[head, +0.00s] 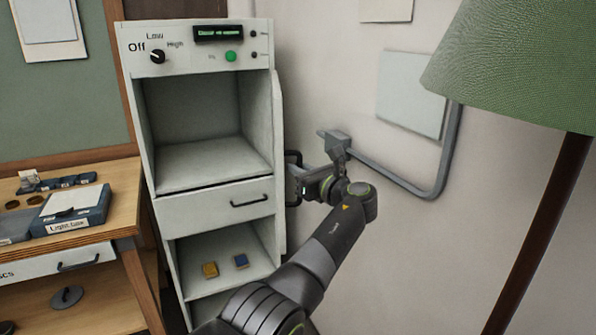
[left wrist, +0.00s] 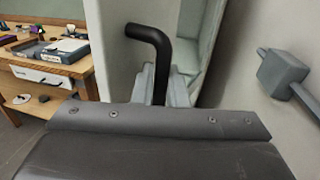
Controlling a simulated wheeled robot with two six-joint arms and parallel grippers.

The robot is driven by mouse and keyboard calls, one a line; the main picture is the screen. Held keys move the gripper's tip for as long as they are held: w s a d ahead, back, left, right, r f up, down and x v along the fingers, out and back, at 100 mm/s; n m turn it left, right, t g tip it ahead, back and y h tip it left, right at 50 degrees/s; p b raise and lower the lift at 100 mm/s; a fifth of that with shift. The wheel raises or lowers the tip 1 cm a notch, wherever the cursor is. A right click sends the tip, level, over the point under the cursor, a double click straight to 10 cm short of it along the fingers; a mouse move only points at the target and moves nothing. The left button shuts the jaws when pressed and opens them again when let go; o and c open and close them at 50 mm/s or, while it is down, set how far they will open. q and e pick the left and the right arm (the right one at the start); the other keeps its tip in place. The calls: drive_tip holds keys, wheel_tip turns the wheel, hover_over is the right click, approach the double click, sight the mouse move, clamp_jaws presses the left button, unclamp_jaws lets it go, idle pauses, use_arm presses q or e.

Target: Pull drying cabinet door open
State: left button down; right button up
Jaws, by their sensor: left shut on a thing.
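The drying cabinet (head: 133,115) is a tall pale grey unit with an open upper compartment. Its door (head: 279,130) stands swung out at the cabinet's right side and shows nearly edge-on. A black bar handle (head: 298,157) sticks out from the door's right face. My left gripper (head: 298,182) is at this handle and shut on it. In the left wrist view, the bent black handle (left wrist: 160,45) rises from between the pale fingers (left wrist: 165,92). The fingers partly hide its lower end. My right gripper is in neither view.
A drawer with a handle (head: 250,201) sits below the compartment. A wooden desk (head: 125,222) stands left. A grey wall rail (head: 437,165) and a green lampshade (head: 520,65) are right of my arm.

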use_arm(q)
drive_tip(key=shift+r, duration=0.15)
drive_tip(key=c, duration=1.8)
unclamp_jaws()
drive_tip(key=shift+o, duration=1.2)
drive_tip(key=shift+w+a, duration=0.1)
drive_tip(key=shift+w, duration=0.05)
